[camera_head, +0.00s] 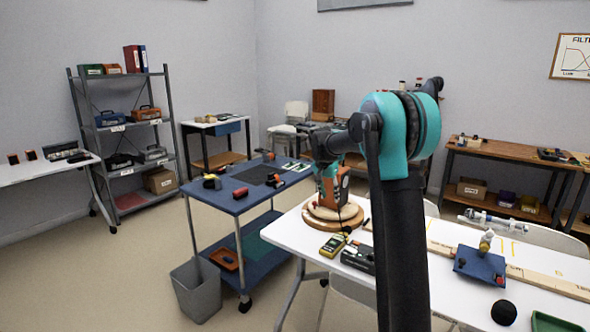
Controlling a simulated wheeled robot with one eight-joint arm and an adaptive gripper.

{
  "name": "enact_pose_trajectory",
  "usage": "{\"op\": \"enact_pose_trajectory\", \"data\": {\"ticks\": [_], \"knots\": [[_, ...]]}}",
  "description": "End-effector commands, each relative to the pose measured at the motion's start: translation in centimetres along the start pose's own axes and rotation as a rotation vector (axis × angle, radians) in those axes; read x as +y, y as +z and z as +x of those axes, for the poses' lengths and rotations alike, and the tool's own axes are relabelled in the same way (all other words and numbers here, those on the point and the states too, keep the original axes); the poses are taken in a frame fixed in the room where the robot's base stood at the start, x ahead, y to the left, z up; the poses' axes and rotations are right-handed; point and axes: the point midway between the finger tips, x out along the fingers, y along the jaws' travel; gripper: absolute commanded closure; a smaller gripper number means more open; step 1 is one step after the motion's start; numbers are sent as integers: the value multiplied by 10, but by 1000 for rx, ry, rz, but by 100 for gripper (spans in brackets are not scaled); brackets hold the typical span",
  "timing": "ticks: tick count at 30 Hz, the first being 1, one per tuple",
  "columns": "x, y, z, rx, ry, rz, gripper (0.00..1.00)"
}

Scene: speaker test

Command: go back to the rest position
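My arm rises at the centre right as a black upper link with a teal elbow joint. A dark part of it reaches left to above an orange and teal device (334,187) on a round wooden base (333,216). The base stands at the left end of the white table (440,285). My gripper's fingers cannot be made out, so whether it is open or shut, or touches the device, cannot be told.
A yellow-green meter (333,245) and a dark box (358,257) lie near the base. A blue cart (237,203) and grey bin (196,290) stand left.

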Motion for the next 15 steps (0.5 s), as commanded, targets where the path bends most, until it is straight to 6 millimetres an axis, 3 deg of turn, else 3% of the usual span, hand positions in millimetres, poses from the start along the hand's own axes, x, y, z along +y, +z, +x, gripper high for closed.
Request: {"op": "enact_pose_trajectory", "data": {"ticks": [1,8,15], "knots": [[20,13,-2,-2,-10,-27,60],[97,82,-5,-6,-70,-178,60],[177,170,4,6,-130,-332,60]]}}
